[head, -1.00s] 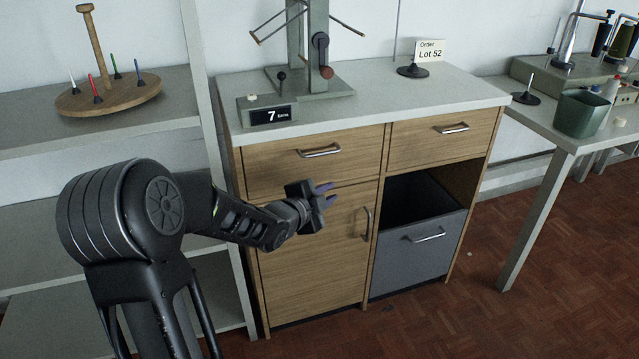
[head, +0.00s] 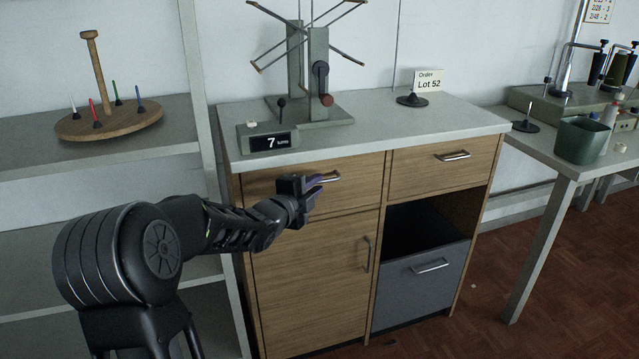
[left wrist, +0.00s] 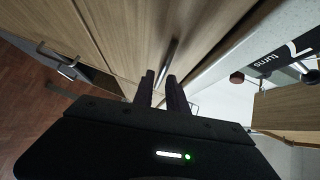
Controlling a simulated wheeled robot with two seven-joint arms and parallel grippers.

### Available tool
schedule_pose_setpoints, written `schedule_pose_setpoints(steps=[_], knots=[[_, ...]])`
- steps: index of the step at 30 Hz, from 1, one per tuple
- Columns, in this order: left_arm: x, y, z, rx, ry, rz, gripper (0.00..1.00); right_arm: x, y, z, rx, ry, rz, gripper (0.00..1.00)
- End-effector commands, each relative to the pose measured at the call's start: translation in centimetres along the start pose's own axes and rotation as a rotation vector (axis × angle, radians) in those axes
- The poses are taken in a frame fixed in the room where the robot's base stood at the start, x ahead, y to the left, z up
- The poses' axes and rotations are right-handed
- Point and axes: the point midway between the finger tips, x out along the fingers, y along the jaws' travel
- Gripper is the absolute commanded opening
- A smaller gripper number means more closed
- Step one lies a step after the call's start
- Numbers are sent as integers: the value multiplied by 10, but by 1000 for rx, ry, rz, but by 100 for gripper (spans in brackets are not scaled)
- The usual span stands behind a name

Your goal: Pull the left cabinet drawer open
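The left cabinet drawer (head: 270,187) is a wood-fronted drawer at the upper left of the cabinet, and it looks shut. Its silver bar handle (head: 331,177) is partly hidden behind my left gripper (head: 316,187) in the head view. In the left wrist view, the handle (left wrist: 170,60) runs down towards the gap between the two dark fingertips of my left gripper (left wrist: 160,90). The fingers stand a little apart, at or just short of the handle; contact cannot be made out. My right gripper is not in view.
Below the drawer is a wooden door (head: 315,285). To the right are another drawer (head: 430,175) and a grey bin (head: 420,285) under an open gap. The counter (head: 380,125) carries a winder and a counter display (head: 268,141). A shelf unit stands left.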

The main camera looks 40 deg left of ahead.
Motion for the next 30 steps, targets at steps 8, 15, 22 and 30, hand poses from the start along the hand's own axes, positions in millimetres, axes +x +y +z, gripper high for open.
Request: schedule_pose_setpoints(steps=[8,15,22,30], knots=[[28,1,0,-2,0,1,18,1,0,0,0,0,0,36],[29,0,0,-1,0,0,18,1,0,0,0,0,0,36],[28,0,0,-1,0,0,0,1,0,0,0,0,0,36],[28,0,0,-2,0,1,0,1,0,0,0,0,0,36]])
